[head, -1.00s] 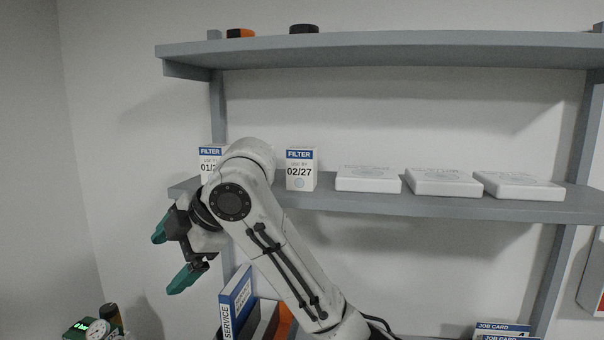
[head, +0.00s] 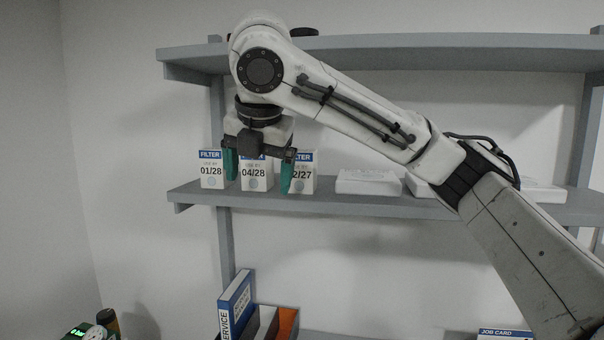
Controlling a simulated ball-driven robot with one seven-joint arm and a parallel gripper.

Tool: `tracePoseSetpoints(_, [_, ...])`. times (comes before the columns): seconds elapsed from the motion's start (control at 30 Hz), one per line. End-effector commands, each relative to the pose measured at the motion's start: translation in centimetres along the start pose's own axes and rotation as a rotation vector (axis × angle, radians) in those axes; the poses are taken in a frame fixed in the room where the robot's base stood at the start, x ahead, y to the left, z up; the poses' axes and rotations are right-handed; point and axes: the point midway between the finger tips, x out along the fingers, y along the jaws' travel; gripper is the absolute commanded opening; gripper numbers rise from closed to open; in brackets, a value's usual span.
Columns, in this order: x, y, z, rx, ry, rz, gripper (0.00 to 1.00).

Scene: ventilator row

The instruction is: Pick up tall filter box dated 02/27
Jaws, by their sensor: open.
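The tall filter box dated 02/27 (head: 304,178) stands upright on the middle shelf, white with a blue FILTER band. Its left part is hidden behind one green finger of my gripper, so its label shows only as "2/27". My gripper (head: 258,177) points down and is open, its two green fingers apart in front of the shelf. Between the fingers shows another white filter box, dated 04/28 (head: 257,178). I cannot tell whether the fingers touch any box. A third filter box, dated 01/28 (head: 211,172), stands left of the gripper.
Flat white boxes (head: 368,182) lie right of the filter boxes on the middle shelf (head: 330,203), partly behind my arm. The upper shelf (head: 450,52) runs above. A blue service binder (head: 236,303) and an orange item stand below. Job cards (head: 504,335) are at lower right.

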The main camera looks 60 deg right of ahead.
Motion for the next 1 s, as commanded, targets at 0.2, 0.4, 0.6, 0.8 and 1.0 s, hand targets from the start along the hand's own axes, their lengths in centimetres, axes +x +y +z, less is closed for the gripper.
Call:
tracePoseSetpoints(0.2, [-1.5, -3.1, 2.0, -0.057, -0.066, -0.143, 0.92])
tracePoseSetpoints(0.4, [-1.9, -4.1, 2.8, -0.076, -0.079, -0.194, 0.92])
tracePoseSetpoints(0.6, [-0.9, -4.2, 5.3, -0.073, -0.075, -0.196, 0.92])
tracePoseSetpoints(0.8, [0.5, -4.2, 8.6, -0.073, -0.078, -0.196, 0.92])
tracePoseSetpoints(1.0, [1.5, -4.3, 10.1, -0.077, -0.078, -0.195, 0.92])
